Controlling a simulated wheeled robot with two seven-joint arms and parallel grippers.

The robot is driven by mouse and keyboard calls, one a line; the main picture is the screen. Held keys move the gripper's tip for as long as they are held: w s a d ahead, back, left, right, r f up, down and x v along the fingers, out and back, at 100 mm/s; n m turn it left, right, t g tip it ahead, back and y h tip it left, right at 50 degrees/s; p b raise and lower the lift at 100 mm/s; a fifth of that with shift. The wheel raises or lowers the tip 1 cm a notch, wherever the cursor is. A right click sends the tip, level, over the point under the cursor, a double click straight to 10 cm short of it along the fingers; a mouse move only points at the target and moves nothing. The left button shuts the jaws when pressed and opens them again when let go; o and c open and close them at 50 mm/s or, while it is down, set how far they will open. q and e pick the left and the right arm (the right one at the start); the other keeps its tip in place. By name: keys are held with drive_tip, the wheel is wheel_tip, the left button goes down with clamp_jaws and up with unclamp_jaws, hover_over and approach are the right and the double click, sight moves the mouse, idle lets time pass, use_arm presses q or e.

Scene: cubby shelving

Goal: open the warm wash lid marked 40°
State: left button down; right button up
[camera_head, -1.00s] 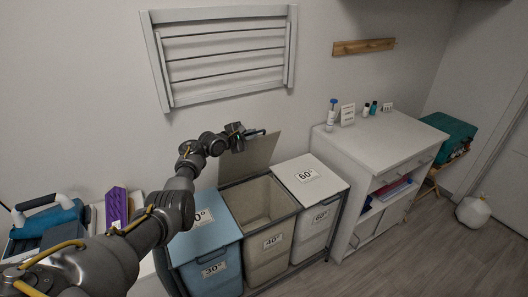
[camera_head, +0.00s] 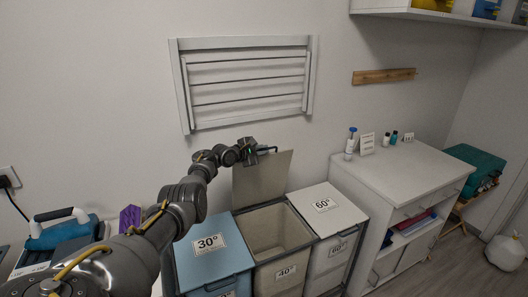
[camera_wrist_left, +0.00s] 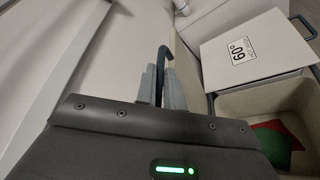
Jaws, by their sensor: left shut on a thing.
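The beige 40° lid (camera_head: 262,178) stands raised, about upright, at the back of the middle bin in the head view. The 40° bin (camera_head: 287,273) below it is open, and its inside shows. My left gripper (camera_head: 265,150) is at the lid's top edge. In the left wrist view the fingers (camera_wrist_left: 162,85) are shut on the dark lid handle (camera_wrist_left: 164,58). The open bin (camera_wrist_left: 298,98) also shows at the right there, with red and green cloth inside. My right gripper is not in view.
The blue 30° lid (camera_head: 212,246) on the left and the white 60° lid (camera_head: 325,207) on the right are closed. A white cabinet (camera_head: 400,178) stands to the right. A drying rack (camera_head: 247,82) hangs on the wall above the bins.

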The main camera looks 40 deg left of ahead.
use_arm(q)
drive_tip(key=c, duration=1.5)
unclamp_jaws()
drive_tip(key=shift+s, duration=0.1)
drive_tip(key=p+v, duration=0.2)
drive_tip(key=v, duration=0.8)
drive_tip(key=shift+s, duration=0.35)
drive_tip(key=shift+a, duration=0.1)
